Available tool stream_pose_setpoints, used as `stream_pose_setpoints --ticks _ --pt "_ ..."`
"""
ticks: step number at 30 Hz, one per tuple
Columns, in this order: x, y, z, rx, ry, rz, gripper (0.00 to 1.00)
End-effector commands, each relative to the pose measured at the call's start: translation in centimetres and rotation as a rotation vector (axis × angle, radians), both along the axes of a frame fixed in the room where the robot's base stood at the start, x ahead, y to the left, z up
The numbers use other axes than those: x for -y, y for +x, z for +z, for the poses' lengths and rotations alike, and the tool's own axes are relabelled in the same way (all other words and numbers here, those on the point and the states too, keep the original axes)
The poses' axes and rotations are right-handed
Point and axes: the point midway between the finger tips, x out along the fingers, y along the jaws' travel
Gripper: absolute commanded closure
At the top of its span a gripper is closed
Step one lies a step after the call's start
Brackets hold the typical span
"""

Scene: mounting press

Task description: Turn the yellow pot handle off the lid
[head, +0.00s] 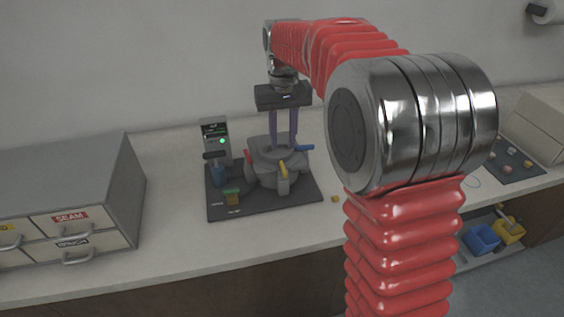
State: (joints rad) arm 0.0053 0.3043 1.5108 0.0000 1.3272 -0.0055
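The grey pot with its lid (268,163) stands on a dark base plate (300,196) in the middle of the counter. The yellow handle (283,169) is on the pot's near side, roughly upright against the rim. A red handle (248,157) is at the left of the rim and a blue handle (304,148) sticks out to the right. My gripper (284,145) points down over the lid, behind the yellow handle. Its two fingers are apart with a gap between them. Whether the fingertips touch the lid cannot be told.
A grey drawer cabinet (70,190) is at left. My arm hides the counter at right.

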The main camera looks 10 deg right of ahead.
Motion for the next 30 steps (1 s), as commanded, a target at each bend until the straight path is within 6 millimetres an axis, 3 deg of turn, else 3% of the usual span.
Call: stream_pose_setpoints --ticks 15,21,30 --pt "0.0 0.0 -7.7 -0.001 0.000 -0.001 0.72" --pt "0.0 0.0 -8.7 0.001 0.000 -0.001 0.72" --pt "0.1 0.0 -8.8 0.001 0.000 -0.001 0.75"
